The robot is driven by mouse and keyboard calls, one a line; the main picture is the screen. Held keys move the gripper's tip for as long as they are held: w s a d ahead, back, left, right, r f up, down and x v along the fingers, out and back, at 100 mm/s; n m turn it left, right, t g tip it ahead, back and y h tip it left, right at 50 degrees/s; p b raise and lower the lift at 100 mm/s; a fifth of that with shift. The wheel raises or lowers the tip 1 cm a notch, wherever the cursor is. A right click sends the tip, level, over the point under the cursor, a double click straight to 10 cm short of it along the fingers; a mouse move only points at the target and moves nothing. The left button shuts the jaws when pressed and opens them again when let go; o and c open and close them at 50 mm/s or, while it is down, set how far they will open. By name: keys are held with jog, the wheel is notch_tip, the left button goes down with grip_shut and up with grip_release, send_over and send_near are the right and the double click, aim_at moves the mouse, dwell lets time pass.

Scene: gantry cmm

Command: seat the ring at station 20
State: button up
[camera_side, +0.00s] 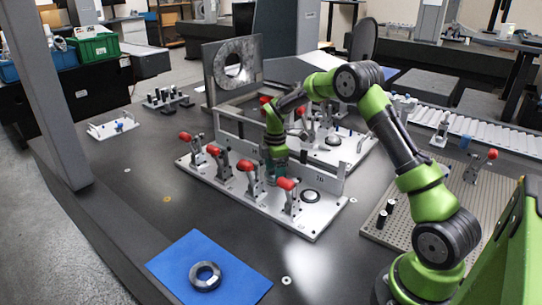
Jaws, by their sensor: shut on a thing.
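A dark metal ring (205,276) lies flat on a blue mat (165,262) at the front of the table, well away from my gripper. My gripper (277,176) points down over the middle of a pale fixture plate (325,212), behind its front row of red-handled clamps (247,178). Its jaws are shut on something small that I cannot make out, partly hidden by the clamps. A plate marking near the right end looks like a two-digit number, too small to read surely.
A second clamp fixture (345,155) stands close behind. An upright plate with a large ring (233,65) rises at the back. A perforated plate (450,205) with black pegs lies at right. A grey column (45,90) stands at left. The table around the mat is clear.

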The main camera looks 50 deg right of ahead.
jog(key=o, duration=1.4)
notch_tip(320, 180, up, 17)
jog(key=s+a+r+m+t+y, duration=0.1)
jog(key=s+a+r+m+t, duration=0.1)
jog(key=s+a+m, duration=0.6)
jog(key=s+a+r+m+t+y, duration=0.1)
jog(key=s+a+m+t, duration=0.4)
jog(key=s, duration=1.2)
jog(key=a+r+m, duration=0.1)
jog(key=a+m, duration=0.2)
jog(key=a, duration=0.3)
jog(key=shift+a+r, duration=0.3)
jog(key=shift+r, duration=0.1)
